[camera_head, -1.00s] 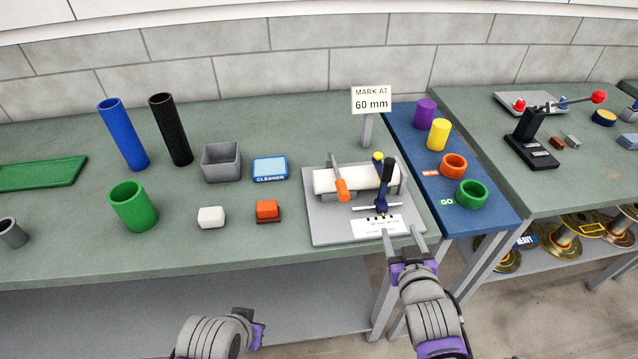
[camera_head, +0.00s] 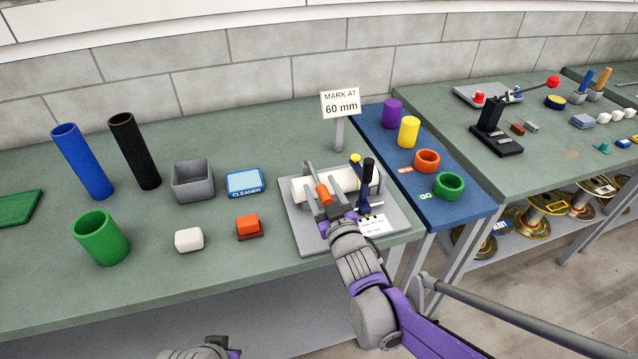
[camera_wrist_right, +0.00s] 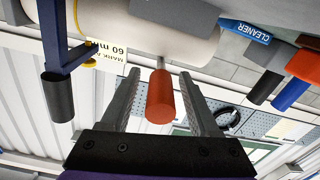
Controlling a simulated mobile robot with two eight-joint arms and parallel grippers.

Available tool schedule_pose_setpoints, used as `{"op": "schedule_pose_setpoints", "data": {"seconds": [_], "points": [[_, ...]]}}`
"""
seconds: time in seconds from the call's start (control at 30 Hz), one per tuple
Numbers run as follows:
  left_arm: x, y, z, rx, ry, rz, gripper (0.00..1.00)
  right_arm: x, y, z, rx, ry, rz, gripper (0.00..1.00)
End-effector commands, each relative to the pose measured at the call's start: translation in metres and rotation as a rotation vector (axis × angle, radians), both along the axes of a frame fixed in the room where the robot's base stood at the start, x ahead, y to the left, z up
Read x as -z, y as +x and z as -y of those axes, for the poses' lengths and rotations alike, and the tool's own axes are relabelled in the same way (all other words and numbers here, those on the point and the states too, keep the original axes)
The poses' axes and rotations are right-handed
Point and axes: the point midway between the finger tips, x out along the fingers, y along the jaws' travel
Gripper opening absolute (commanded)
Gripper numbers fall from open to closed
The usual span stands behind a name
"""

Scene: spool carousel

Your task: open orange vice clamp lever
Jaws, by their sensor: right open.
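The orange lever handle (camera_head: 324,195) belongs to the clamp on the grey vice plate (camera_head: 293,219). The clamp holds a white tube (camera_head: 345,180) lying across it. My right gripper (camera_head: 321,180) is open, with one finger on each side of the orange handle. In the right wrist view the orange handle (camera_wrist_right: 160,97) sits between the two spread fingers, with visible gaps on both sides. The white tube (camera_wrist_right: 150,22) lies beyond it. My left gripper (camera_head: 215,346) shows only in part at the bottom edge; its fingers are not visible.
A dark blue upright marking lever (camera_head: 367,172) stands just right of the orange handle, close to my right gripper. A "MARK AT 60 mm" sign (camera_head: 341,104) is behind.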

Motion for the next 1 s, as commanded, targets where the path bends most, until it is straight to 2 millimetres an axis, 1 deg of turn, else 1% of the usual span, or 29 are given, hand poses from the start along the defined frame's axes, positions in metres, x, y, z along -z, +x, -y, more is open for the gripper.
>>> {"op": "schedule_pose_setpoints", "data": {"seconds": [0.03,0.1,0.2,0.47,0.5,0.57,0.7,0.77,0.8,0.83,1.0], "points": [[-0.001,0.000,0.000,0.000,0.000,0.000,0.00,0.000,0.006,-0.002,0.000,0.000,0.000,0.62],[-0.001,0.000,0.000,0.000,0.000,0.000,0.00,0.000,0.012,-0.004,0.000,0.000,0.000,0.62],[-0.001,0.000,0.000,0.000,0.000,0.000,0.00,0.000,0.016,-0.006,0.000,-0.001,0.000,0.62],[-0.001,0.000,0.000,0.000,0.000,0.000,0.00,0.000,0.017,-0.006,0.000,0.000,0.000,0.62],[-0.001,0.000,0.000,0.000,0.000,0.000,0.00,0.000,0.017,-0.006,0.000,0.000,0.000,0.58],[-0.001,0.000,0.000,0.000,0.000,0.000,0.00,0.000,0.017,-0.006,0.000,0.000,0.000,0.47],[-0.001,0.000,0.000,0.000,0.000,0.000,0.00,0.000,0.017,-0.006,0.000,0.000,0.000,0.22],[-0.001,0.000,0.000,0.000,0.000,0.000,0.00,0.000,0.017,-0.006,0.000,0.000,0.000,0.12],[-0.001,0.000,0.000,0.000,0.000,0.000,0.00,0.000,0.017,-0.006,0.000,0.000,0.000,0.04],[-0.001,0.000,0.000,0.000,0.000,0.000,0.00,0.000,0.017,-0.006,0.000,0.000,0.000,0.00],[-0.001,0.000,0.000,0.000,0.000,0.000,0.00,0.000,0.017,-0.006,0.000,0.000,0.000,0.00]]}}
